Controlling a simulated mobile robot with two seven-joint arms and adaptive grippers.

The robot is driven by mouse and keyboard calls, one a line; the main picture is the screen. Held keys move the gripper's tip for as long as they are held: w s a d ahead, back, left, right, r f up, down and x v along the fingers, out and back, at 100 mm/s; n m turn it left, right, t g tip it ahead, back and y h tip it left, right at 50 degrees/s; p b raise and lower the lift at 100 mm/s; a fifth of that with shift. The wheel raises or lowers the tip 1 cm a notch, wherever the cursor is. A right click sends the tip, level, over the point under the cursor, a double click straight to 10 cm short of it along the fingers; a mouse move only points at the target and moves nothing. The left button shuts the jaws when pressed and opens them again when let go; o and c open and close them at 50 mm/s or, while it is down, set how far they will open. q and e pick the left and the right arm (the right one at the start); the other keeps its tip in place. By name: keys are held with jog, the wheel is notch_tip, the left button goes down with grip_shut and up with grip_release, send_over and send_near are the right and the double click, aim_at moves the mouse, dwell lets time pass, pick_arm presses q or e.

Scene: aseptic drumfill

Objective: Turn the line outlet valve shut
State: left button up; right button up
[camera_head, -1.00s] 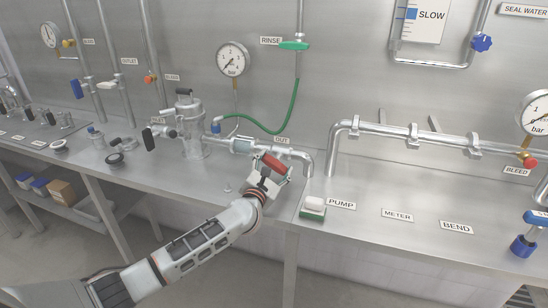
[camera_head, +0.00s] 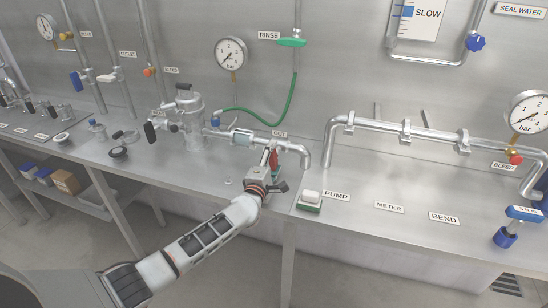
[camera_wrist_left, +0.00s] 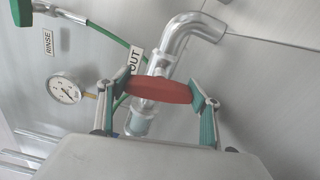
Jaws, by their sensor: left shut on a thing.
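The outlet valve's red handle (camera_head: 274,158) sits on the horizontal pipe by the OUT label (camera_head: 280,134). In the wrist view the red handle (camera_wrist_left: 160,91) lies across the pipe (camera_wrist_left: 176,48) at a slant. My left gripper (camera_head: 270,172) is shut on the handle from the front. Its two green-padded fingers hold the handle's two ends in the wrist view. The gripper hides part of the handle in the head view. The valve body is mostly hidden behind the handle. My right gripper is not in view.
The filter-like steel housing (camera_head: 190,122) stands left of the valve. A green hose (camera_head: 282,118) hangs behind the pipe. A white-topped switch (camera_head: 310,199) by the PUMP label is just right of my gripper. The bench front between labels and edge is mostly clear.

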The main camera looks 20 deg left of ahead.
pick_arm(q)
jog(key=shift+f+m, duration=0.15)
jog(key=shift+m, duration=0.75)
jog(key=o, duration=1.1)
jog(key=shift+o, duration=0.2)
jog(key=shift+s+f, duration=0.1)
jog(key=shift+s, duration=0.4)
jog(key=shift+s+a, duration=0.1)
jog(key=shift+s, duration=3.5)
